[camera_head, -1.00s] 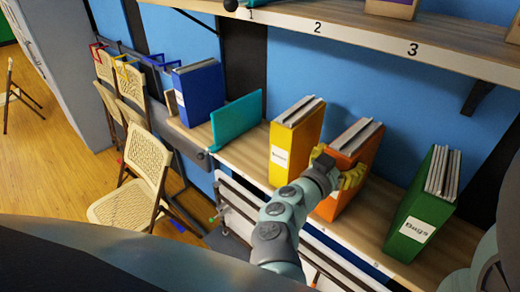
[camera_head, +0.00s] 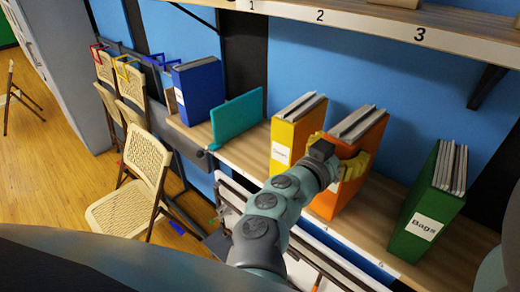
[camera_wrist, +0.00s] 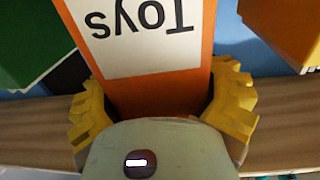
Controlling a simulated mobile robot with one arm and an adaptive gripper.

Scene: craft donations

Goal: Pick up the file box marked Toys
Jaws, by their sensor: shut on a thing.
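The orange file box (camera_head: 372,137) stands upright among the other boxes over the wooden shelf. In the wrist view its white label (camera_wrist: 140,35) reads Toys, upside down. My gripper (camera_head: 340,160) has its yellow fingers on both sides of this box. The wrist view also shows the gripper (camera_wrist: 163,100) closed on the orange box's sides, below the label. My wrist hides part of the box's front in the head view. I cannot tell whether its base is clear of the shelf.
A yellow file box (camera_head: 292,138) stands close on the left and a green box marked Bags (camera_head: 425,205) on the right. A teal folder (camera_head: 237,118) and a blue box (camera_head: 200,92) are farther left. A numbered upper shelf (camera_head: 365,29) overhangs behind.

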